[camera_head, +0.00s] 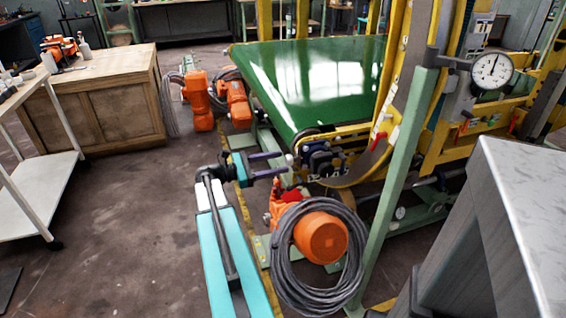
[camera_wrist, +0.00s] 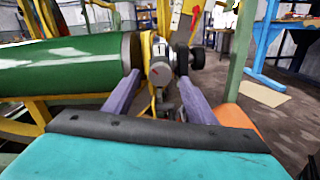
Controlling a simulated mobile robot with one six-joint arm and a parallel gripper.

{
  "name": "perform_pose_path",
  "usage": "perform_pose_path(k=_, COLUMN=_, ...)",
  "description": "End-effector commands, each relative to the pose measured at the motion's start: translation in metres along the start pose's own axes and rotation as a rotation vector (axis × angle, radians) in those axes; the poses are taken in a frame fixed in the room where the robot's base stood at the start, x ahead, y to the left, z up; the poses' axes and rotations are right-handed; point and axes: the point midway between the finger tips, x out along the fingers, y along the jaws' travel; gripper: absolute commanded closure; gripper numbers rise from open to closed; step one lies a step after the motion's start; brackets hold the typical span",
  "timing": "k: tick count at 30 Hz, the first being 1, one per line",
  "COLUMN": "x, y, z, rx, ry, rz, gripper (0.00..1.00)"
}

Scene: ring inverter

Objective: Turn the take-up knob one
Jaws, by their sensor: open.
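A small pale rounded part (camera_head: 290,159), which looks like the take-up knob, sits by the near end of the green conveyor belt (camera_head: 315,75). My gripper (camera_head: 283,163) is open, its two purple fingers pointing right at this part. In the wrist view a round grey-white part (camera_wrist: 160,71) shows in the gap between the fingertips (camera_wrist: 158,79), beyond them. I cannot tell whether the fingers touch it. A black knob-like part (camera_wrist: 197,58) shows just right of it. No thing is seen held in the fingers.
An orange motor (camera_head: 323,237) with a coil of grey cable (camera_head: 285,280) stands below my gripper. A green post (camera_head: 395,185) and a dial gauge (camera_head: 492,71) are to the right. A wooden cabinet (camera_head: 95,105) stands at left, with open floor before it.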

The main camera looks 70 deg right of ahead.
Motion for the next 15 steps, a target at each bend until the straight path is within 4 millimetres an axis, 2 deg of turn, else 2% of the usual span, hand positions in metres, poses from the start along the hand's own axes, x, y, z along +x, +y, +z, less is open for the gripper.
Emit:
perform_pose_path(k=6, x=0.021, y=0.000, z=0.000, rx=0.000, ry=-0.001, rz=-0.001, gripper=0.49)
perform_pose_path(k=15, x=0.026, y=0.000, z=0.000, rx=0.000, ry=0.000, rz=0.000, gripper=0.49)
